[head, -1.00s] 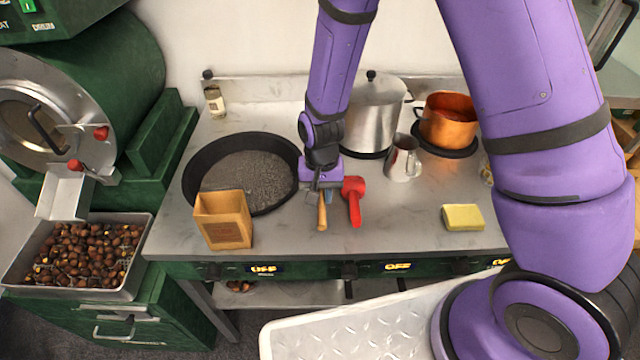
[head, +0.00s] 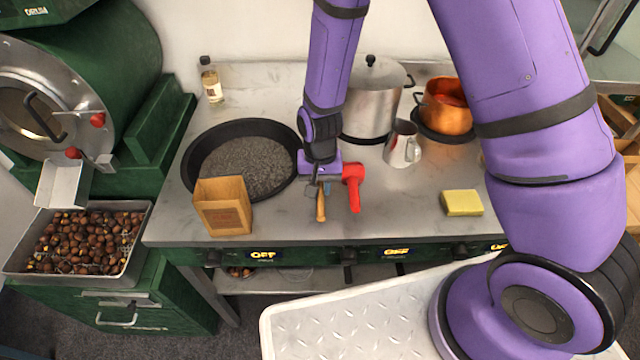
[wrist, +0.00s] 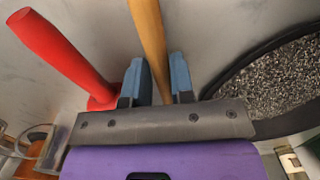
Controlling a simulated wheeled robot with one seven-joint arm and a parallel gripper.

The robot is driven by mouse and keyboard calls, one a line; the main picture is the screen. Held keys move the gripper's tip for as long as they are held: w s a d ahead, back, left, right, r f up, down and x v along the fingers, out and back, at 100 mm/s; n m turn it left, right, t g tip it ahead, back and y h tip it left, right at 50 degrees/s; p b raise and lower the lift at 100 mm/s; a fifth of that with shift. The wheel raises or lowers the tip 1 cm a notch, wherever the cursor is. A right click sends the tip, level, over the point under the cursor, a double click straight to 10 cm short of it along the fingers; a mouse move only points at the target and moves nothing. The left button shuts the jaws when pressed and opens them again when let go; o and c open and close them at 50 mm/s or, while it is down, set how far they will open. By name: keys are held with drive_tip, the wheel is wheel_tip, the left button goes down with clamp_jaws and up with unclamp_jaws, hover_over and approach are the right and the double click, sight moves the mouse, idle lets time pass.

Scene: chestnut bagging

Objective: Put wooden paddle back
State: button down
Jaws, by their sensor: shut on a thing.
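The wooden paddle (head: 321,205) shows as a light brown handle that points toward the front edge of the counter in the head view. In the wrist view, the paddle handle (wrist: 148,42) stands between my two blue fingers. My gripper (head: 321,183) is shut on it, and the wrist view shows the fingers (wrist: 158,80) on both sides of the handle. The rest of the paddle is hidden by my gripper. I cannot tell whether the paddle touches the counter.
A red-handled tool (head: 354,190) lies just right of my gripper. A black pan (head: 188,165) and a paper bag (head: 223,207) are on the left. A pot (head: 374,100), a metal jug (head: 402,145) and a yellow sponge (head: 462,203) are on the right. The counter front between is clear.

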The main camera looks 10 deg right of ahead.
drive_tip(key=c, duration=0.9)
unclamp_jaws()
drive_tip(key=d+r+t, duration=0.1)
drive_tip(key=d+r, duration=0.2)
drive_tip(key=r, duration=0.8)
drive_tip(key=d+r+t, duration=0.1)
drive_tip(key=d+r, duration=0.2)
drive_tip(key=r, duration=0.8)
drive_tip(key=s+d+r+t, duration=0.1)
drive_tip(key=s+d+r, duration=0.3)
drive_tip(key=s+r, duration=0.2)
drive_tip(key=s+d+r+n+t, duration=0.1)
drive_tip(key=s+d+r+t, duration=0.1)
drive_tip(key=s+d+r, duration=0.2)
drive_tip(key=s+d+r+n+t, duration=0.1)
drive_tip(key=s+d+r, duration=0.4)
drive_tip(key=s+r, duration=0.3)
drive_tip(key=shift+d+r, duration=0.1)
